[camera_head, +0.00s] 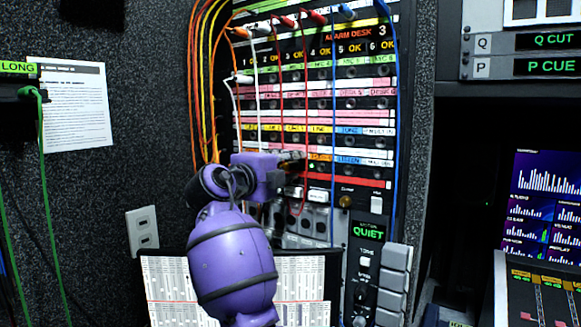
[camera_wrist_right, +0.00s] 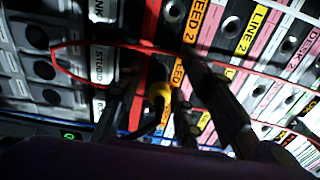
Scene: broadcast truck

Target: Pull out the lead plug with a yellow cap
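My right gripper (camera_wrist_right: 160,72) is open, with one dark finger on each side of the yellow cap; contact cannot be made out. In the head view, my right gripper (camera_head: 294,160) is at the lower middle of the panel (camera_head: 320,115), and the yellow cap cannot be picked out there. My left gripper is not in view.
Red, white, orange, yellow and blue leads hang across the panel. A thin red lead (camera_wrist_right: 100,46) runs across the fingers in the wrist view. Grey keys (camera_head: 393,285) and a "QUIET" display (camera_head: 368,233) are at lower right. A printed sheet (camera_head: 165,285) stands below.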

